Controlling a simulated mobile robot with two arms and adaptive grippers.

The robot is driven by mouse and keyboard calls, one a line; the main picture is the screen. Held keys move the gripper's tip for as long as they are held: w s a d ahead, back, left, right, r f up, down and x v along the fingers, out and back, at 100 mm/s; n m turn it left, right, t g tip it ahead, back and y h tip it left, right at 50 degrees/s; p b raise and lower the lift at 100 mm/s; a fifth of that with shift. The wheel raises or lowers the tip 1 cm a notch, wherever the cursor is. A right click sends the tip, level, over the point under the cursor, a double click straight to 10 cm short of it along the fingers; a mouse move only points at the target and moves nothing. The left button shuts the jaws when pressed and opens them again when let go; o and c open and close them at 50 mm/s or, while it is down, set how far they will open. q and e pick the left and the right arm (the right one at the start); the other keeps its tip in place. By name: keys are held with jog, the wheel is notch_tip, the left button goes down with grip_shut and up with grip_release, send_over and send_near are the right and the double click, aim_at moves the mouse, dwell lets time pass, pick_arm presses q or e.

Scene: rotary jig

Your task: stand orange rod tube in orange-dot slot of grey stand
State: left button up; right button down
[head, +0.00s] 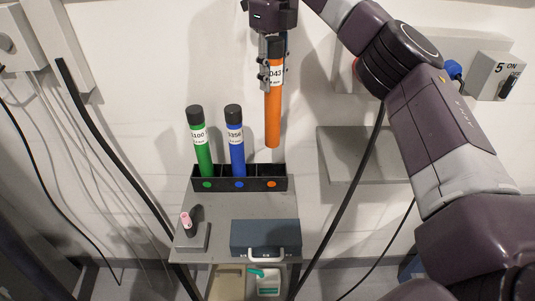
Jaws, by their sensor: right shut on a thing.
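The orange rod tube (273,115) has a dark cap and a white label. My right gripper (273,74) is shut on its upper part and holds it nearly upright. The tube's lower end hangs above the right part of the stand, apart from it. The dark stand (222,184) on the small table has a row of slots with green, blue and orange dots. The orange-dot slot (271,184) at the right end looks empty. A green tube (202,148) and a blue tube (236,148) stand in the other two marked slots. My left gripper is not in view.
The grey table (213,207) also bears a blue-grey case (265,236) with a handle and a small block with a dark and pink item (191,222). A grey wall shelf (352,154) is at right. A white bottle (267,283) is below. Cables hang at left.

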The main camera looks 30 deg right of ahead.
jog(key=p, duration=0.2)
send_near(272, 135)
jog(key=shift+w+d+f, duration=0.25)
jog(key=shift+w+d, duration=0.05)
jog(key=shift+w, duration=0.15)
jog(key=shift+w+d+f, duration=0.25)
jog(key=shift+w+d, duration=0.05)
jog(key=shift+w, duration=0.15)
notch_tip(272, 135, down, 6)
jog(key=shift+w+f+p, duration=0.1)
jog(key=shift+p, duration=0.65)
notch_tip(272, 135, down, 3)
jog(key=shift+a+f+p, duration=0.1)
jog(key=shift+f+p, duration=0.1)
jog(key=shift+p, duration=0.55)
jog(key=shift+w+f, duration=0.1)
jog(key=shift+f, duration=0.25)
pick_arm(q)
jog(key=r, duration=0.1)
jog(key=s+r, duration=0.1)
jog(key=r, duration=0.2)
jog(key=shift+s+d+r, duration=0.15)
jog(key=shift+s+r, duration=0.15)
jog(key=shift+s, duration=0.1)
pick_arm(e)
jog(key=shift+f, duration=0.1)
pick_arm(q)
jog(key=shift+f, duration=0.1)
